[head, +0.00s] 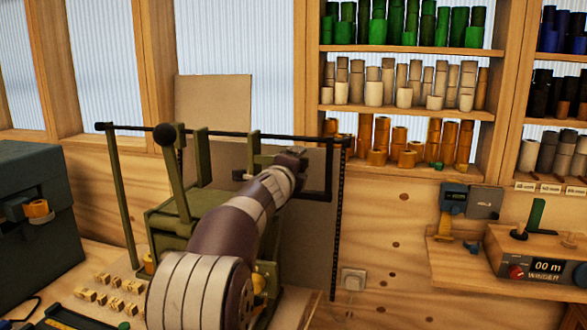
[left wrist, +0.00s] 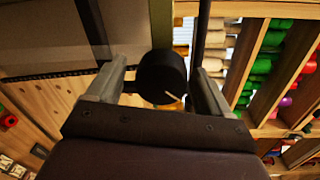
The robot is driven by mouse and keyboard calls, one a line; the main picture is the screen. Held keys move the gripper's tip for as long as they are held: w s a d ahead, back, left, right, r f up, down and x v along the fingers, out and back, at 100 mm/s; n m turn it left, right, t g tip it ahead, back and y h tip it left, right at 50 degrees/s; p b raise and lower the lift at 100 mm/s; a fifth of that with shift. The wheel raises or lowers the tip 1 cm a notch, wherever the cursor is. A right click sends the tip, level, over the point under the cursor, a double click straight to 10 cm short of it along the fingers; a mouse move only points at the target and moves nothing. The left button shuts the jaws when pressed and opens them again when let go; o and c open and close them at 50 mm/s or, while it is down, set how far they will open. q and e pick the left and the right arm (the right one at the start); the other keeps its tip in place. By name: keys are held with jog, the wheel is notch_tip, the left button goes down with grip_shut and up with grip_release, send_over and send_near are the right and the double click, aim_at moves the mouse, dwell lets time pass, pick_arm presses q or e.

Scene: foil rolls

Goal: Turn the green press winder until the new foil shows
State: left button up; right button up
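The olive-green press (head: 172,222) stands on the bench, with a lever topped by a black ball knob (head: 165,134). A long black bar (head: 225,131) runs across its top, with a black angled bracket or crank (head: 329,172) at the right end. My left arm reaches up over the press, its gripper (head: 290,163) near that black part. In the left wrist view, a round black handle (left wrist: 162,77) sits between the spread fingers of my left gripper (left wrist: 155,70). A gap shows on its left; contact on the right is unclear. No foil is clearly visible. My right gripper is out of view.
Shelves of green, cream and orange rolls (head: 464,140) line the wall. A box marked WINDER (head: 540,268), reading 00 m, sits on a side shelf (head: 460,262). A dark case (head: 40,235) stands at left, near several small wooden blocks (head: 108,283).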

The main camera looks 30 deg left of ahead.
pick_arm(q)
jog(key=shift+r, duration=0.1)
jog(key=b+v, duration=0.1)
jog(key=v, duration=1.1)
jog(key=shift+s+b, duration=0.3)
jog(key=shift+s, duration=0.05)
jog(key=shift+d, duration=0.1)
